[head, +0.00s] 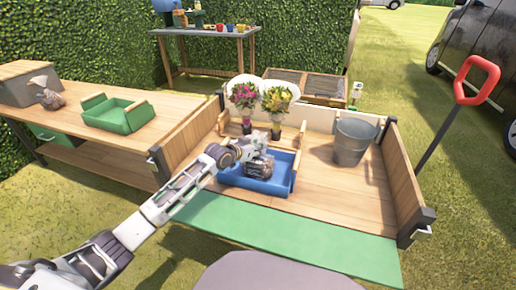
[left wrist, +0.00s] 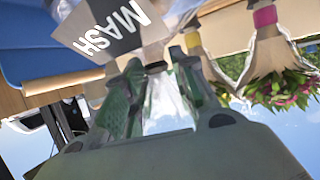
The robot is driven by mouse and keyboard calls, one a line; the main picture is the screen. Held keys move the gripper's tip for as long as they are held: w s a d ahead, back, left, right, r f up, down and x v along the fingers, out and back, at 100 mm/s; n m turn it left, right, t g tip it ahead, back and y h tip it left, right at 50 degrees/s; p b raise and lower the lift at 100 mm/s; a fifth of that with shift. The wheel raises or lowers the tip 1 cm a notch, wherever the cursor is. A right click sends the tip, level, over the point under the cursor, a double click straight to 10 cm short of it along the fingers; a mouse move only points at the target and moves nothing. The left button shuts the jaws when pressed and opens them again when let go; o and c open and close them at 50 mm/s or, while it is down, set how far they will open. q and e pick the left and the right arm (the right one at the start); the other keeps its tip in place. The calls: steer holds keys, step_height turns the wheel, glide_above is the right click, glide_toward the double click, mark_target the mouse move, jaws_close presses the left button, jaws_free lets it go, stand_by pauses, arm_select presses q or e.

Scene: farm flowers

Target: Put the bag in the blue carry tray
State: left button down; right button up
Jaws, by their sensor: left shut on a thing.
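A bag (head: 259,166) with a dark label hangs from my left gripper (head: 246,152) over the blue carry tray (head: 265,188) in the head view. In the left wrist view the bag's label (left wrist: 112,26) reads "MASH", and my left gripper (left wrist: 155,68) is shut on the bag's top. The blue tray also shows in the left wrist view (left wrist: 30,48), at the upper left. I cannot tell whether the bag touches the tray floor. My right gripper is not in view.
The tray sits on a wooden cart bed beside two wrapped bouquets (head: 244,96) and a metal bucket (head: 352,142). A green tray (head: 113,114) and another bag (head: 50,99) stand on the left table. The bed's right front is clear.

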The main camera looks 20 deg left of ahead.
arm_select(q)
steer(key=shift+r, duration=0.1)
steer(key=c, duration=1.1)
jaws_free()
steer(key=shift+c, duration=0.2)
steer(key=shift+s, duration=0.15)
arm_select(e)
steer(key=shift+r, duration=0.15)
arm_select(q)
steer(key=shift+s+a+r, duration=0.2)
steer(key=shift+s+a, duration=0.05)
steer(key=shift+s, duration=0.1)
steer(key=shift+p+v, duration=0.7)
steer(key=shift+v, duration=0.45)
steer(key=p+v, duration=0.2)
steer(key=v, duration=0.6)
steer(key=shift+s+p, duration=0.25)
steer(key=shift+p, duration=0.05)
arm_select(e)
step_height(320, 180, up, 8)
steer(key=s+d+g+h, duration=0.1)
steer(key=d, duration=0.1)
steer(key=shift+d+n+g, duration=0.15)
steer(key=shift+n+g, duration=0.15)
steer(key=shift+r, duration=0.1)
